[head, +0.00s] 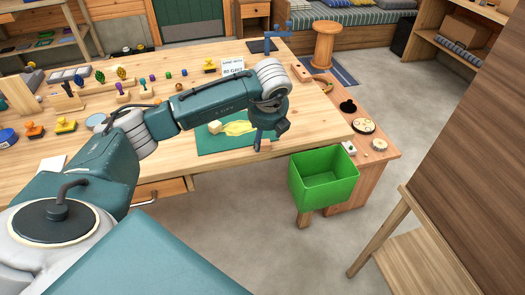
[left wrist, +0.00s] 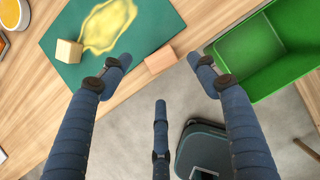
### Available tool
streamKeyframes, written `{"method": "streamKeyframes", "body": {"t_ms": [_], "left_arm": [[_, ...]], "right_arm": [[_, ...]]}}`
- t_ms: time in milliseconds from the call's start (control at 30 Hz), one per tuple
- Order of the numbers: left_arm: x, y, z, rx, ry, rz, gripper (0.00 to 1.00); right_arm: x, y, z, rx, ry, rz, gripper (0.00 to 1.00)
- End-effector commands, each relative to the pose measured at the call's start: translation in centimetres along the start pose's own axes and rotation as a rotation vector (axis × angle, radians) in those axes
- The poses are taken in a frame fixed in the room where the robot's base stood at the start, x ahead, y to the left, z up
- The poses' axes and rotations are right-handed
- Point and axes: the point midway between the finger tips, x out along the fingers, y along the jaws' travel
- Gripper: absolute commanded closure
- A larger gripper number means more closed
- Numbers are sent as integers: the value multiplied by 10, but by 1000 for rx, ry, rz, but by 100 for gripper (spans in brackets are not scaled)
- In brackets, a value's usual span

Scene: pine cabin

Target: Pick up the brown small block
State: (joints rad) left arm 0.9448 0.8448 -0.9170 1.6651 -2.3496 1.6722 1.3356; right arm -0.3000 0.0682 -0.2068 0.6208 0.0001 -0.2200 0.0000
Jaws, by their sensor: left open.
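A small brown block (left wrist: 161,61) lies at the front edge of the wooden table, beside the green mat (left wrist: 150,27), in the left wrist view. My left gripper (left wrist: 159,72) is open above it, and the block shows between its spread fingers with nothing held. In the head view my left gripper (head: 266,136) points down over the mat's right side, and I cannot make out the brown block there. A paler tan block (left wrist: 69,51) sits on the mat and also shows in the head view (head: 215,127). My right gripper is not in view.
A yellow patch (left wrist: 110,24) marks the mat. An open, empty green bin (head: 323,180) stands just right of the table's front corner. A side table (head: 372,150) holds small round items.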

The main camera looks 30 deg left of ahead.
Motion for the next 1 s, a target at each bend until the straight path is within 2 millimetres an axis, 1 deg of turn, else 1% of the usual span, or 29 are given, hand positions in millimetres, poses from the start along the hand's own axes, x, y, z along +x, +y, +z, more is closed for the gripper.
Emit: {"method": "streamKeyframes", "body": {"t_ms": [33, 167, 300, 400, 500, 733, 767, 800, 867, 900, 933, 967, 1000], "left_arm": [[9, 0, -2, 0, 0, -1, 39], [21, 0, -1, 0, 1, 0, 39], [44, -1, 0, -1, 2, 1, 39], [57, -1, 0, 0, 1, -1, 39], [63, -1, 2, 0, 1, -1, 39], [62, -1, 2, 0, 1, -2, 39], [62, -1, 2, 0, 1, -2, 43], [62, -1, 2, 0, 1, -2, 51], [62, -1, 2, 0, 1, -2, 63], [62, -1, 2, 0, 1, -2, 71], [62, -1, 2, 0, 0, -1, 77], [62, -1, 2, 0, 0, -1, 80], [62, -1, 2, 0, 0, -1, 80]], "right_arm": [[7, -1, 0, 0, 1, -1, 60], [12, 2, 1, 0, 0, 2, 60], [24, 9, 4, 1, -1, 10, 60], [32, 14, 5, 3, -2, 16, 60], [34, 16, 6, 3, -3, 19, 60], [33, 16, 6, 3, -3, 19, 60], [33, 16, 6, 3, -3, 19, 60], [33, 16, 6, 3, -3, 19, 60], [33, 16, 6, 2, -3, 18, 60], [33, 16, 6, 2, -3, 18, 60], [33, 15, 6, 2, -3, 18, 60], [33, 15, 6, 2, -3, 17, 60], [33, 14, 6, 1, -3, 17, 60]]}}
